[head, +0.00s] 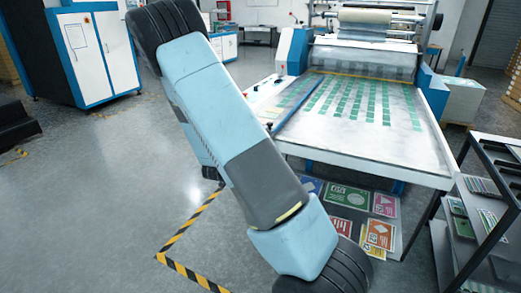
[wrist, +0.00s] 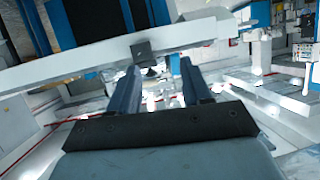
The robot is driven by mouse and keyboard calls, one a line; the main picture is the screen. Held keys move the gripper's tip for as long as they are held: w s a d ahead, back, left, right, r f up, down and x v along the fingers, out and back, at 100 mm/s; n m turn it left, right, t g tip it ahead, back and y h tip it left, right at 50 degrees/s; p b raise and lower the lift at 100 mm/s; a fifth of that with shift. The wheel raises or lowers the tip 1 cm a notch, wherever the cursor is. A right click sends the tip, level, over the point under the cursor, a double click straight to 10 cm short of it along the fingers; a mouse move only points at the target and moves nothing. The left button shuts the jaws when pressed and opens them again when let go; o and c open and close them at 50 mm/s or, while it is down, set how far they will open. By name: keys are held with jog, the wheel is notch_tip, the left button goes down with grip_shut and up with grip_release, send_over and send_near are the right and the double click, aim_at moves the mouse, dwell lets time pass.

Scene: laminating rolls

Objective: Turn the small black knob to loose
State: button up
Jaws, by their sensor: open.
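In the wrist view, a small black square block (wrist: 141,50), which looks like the black knob, sits on the edge of a pale panel (wrist: 75,62). A smaller dark part shows just below it, too blurred to make out. My gripper (wrist: 158,72) is open, its two dark fingers apart with nothing between them. The block lies just past the fingertips, a little left of the middle of the gap. I cannot tell whether a finger touches it. In the head view I cannot make out the knob, and my gripper does not show.
In the head view, the laminating machine (head: 345,146) has a wide bed with green printed sheets. A dark-framed rack (head: 480,160) stands at right, and coloured prints (head: 378,205) lie under the bed. White-blue cabinets (head: 88,50) stand at left. Grey floor (head: 110,190) at left is clear.

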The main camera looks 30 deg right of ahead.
jog(key=shift+s+d+f+t+h, duration=0.7)
jog(key=shift+d+f+h, duration=1)
jog(key=shift+h, duration=0.5)
jog(key=x, duration=1.3)
jog(key=shift+w+n, duration=0.25)
jog(key=shift+n, duration=0.15)
jog(key=shift+f, duration=0.1)
grip_shut()
